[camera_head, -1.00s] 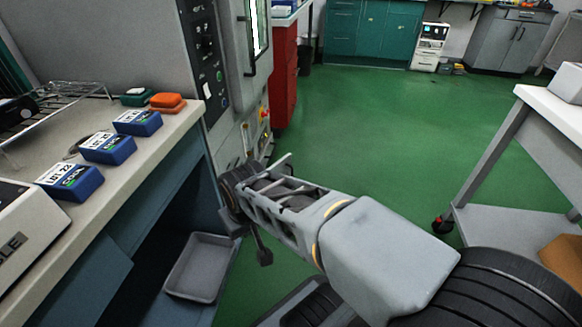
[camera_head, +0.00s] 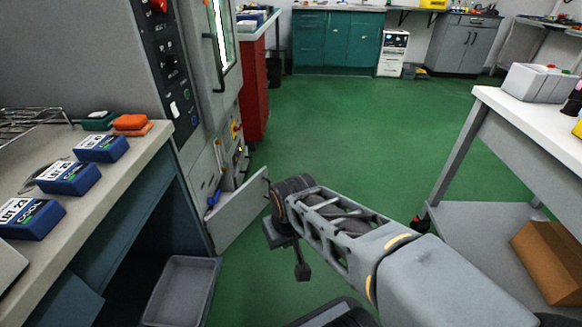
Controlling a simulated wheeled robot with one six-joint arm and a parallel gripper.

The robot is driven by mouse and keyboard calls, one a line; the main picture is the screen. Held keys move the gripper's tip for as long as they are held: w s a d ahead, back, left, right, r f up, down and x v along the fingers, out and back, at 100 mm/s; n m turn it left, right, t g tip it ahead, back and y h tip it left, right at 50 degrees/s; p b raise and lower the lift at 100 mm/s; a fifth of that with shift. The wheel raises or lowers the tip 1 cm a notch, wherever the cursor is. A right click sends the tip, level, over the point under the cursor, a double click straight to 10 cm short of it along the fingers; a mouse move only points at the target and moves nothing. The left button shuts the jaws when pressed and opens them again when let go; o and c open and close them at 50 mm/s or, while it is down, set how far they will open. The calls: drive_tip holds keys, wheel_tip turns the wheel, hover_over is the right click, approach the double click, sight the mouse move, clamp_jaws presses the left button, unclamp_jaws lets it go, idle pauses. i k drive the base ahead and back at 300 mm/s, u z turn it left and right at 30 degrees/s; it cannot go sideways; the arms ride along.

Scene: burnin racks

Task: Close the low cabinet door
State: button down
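The low cabinet door (camera_head: 240,213) is a light grey panel at the foot of the tall grey cabinet (camera_head: 215,115). It stands swung out from the cabinet, over the green floor. Behind it the low opening shows, with a blue item (camera_head: 213,198) and small fittings inside. My gripper (camera_head: 302,271) is at the end of my arm, just right of the door, pointing down. Its dark fingers are partly hidden by my wrist, so I cannot tell whether they are open or whether they touch the door.
A bench (camera_head: 150,150) with blue boxes (camera_head: 102,148) stands at left, with a grey tray (camera_head: 182,290) low beside it. A white-topped table (camera_head: 497,103) stands at right, with a cardboard box (camera_head: 553,262) on its lower shelf. The green floor (camera_head: 350,130) between is clear.

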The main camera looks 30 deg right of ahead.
sight(233, 216)
drive_tip(key=z, duration=0.35)
drive_tip(key=i, duration=1)
drive_tip(key=u, duration=0.35)
